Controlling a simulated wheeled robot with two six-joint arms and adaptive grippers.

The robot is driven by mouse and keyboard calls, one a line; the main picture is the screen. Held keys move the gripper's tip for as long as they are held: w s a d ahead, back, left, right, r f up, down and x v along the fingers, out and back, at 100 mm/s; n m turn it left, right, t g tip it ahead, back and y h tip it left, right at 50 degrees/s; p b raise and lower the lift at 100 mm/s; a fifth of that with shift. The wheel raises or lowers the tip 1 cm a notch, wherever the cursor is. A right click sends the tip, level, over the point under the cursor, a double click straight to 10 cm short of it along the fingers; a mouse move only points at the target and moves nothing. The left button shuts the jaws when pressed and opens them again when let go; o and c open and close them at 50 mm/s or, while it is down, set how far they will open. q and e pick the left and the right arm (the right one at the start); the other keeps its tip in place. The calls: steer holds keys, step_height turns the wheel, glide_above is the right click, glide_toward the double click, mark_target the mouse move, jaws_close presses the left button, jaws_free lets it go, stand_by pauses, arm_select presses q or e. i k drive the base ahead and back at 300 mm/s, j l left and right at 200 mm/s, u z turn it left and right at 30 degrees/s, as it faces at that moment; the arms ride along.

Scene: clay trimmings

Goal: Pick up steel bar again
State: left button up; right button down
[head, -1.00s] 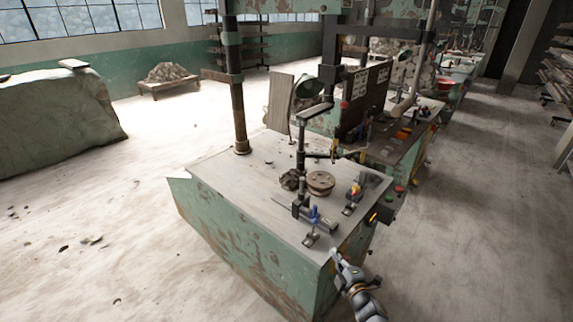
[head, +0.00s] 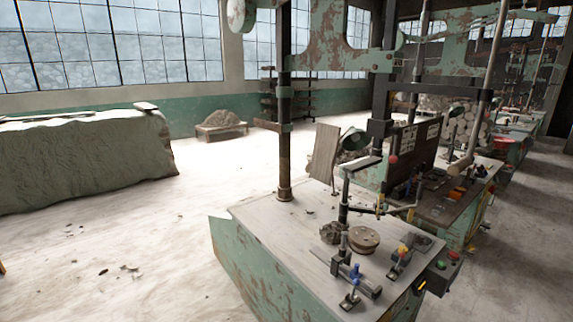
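A dark metal bar (head: 364,287) lies on the near part of the worn machine table (head: 270,222), beside small clamps with blue (head: 354,272) and yellow (head: 402,249) parts. It looks like the steel bar, but at this size I cannot be sure. A round brownish disc (head: 364,239) and a dark lump (head: 332,232) sit just behind it. Neither of my grippers shows in the head view.
The green machine's post (head: 284,140) rises from the table's back left corner. A control box with green and red buttons (head: 447,262) is at the right. The pale floor (head: 130,235) between is mostly open.

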mark_target(368, 285)
steer(key=i+l, duration=0.1)
steer(key=l, duration=0.5)
steer(key=i+l, duration=0.1)
steer(key=l, duration=0.45)
steer(key=i+l+u, duration=0.1)
steer(key=l, duration=0.5)
